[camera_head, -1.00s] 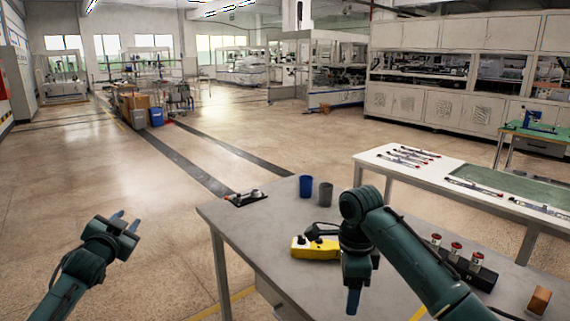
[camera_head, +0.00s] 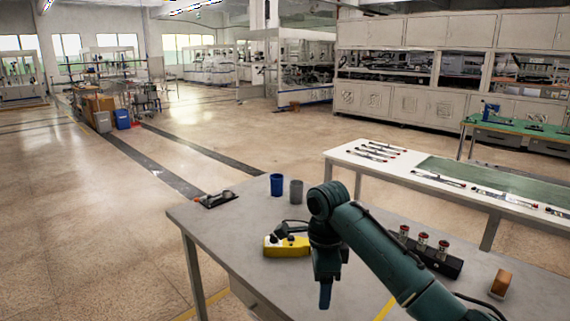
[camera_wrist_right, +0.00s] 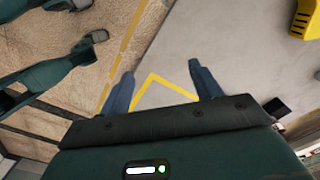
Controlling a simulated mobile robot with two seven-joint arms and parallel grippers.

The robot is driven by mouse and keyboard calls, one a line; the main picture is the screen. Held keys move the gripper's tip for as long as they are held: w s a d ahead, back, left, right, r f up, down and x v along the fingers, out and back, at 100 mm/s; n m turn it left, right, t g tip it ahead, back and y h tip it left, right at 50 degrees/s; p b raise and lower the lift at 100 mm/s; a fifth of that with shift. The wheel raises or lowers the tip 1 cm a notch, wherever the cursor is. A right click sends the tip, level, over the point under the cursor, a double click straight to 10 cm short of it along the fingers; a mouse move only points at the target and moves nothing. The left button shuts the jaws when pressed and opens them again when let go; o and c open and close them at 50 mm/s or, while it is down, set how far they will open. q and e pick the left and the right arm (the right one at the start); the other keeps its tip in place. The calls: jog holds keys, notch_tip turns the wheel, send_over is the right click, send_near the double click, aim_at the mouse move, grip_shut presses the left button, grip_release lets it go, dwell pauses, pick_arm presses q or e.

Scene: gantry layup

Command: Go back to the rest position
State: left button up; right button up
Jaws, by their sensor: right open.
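My right gripper (camera_head: 326,292) hangs pointing down over the front part of the grey table (camera_head: 225,237), to the right of the yellow device. The right wrist view shows its two fingers spread apart with nothing between them (camera_wrist_right: 164,88). Beneath it are the table top and a yellow corner line (camera_wrist_right: 152,76). My left arm and gripper do not show in the head view.
On the grey table are the yellow device (camera_head: 287,246), a blue cup (camera_head: 277,185), a grey cup (camera_head: 296,191), a black holder with red-topped parts (camera_head: 440,262) and a brown block (camera_head: 501,283). A white table (camera_head: 340,156) stands behind. Open floor lies left.

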jog(key=s+a+f+n+t+y, duration=0.2)
jog(key=s+f+n, duration=0.3)
jog(key=f, duration=0.5)
jog(key=s+a+f+n+t+y, duration=0.25)
jog(key=s+f+n, duration=0.25)
jog(key=f, duration=0.4)
pick_arm(q)
jog(key=p, duration=0.2)
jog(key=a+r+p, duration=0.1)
jog(key=p, duration=0.1)
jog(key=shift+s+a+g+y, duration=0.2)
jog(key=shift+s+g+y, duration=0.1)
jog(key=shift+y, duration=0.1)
pick_arm(e)
jog(key=s+d+r+n+t, duration=0.1)
jog(key=s+d+n+t, duration=0.2)
jog(key=s+d+n, duration=0.2)
jog(key=s+d+r+n+t+h, duration=0.1)
jog(key=s+d+n+t, duration=0.2)
jog(key=s+d+n, duration=0.3)
jog(key=s, duration=0.5)
jog(key=shift+d+r, duration=0.15)
jog(key=shift+r, duration=0.1)
jog(key=shift+c, duration=0.4)
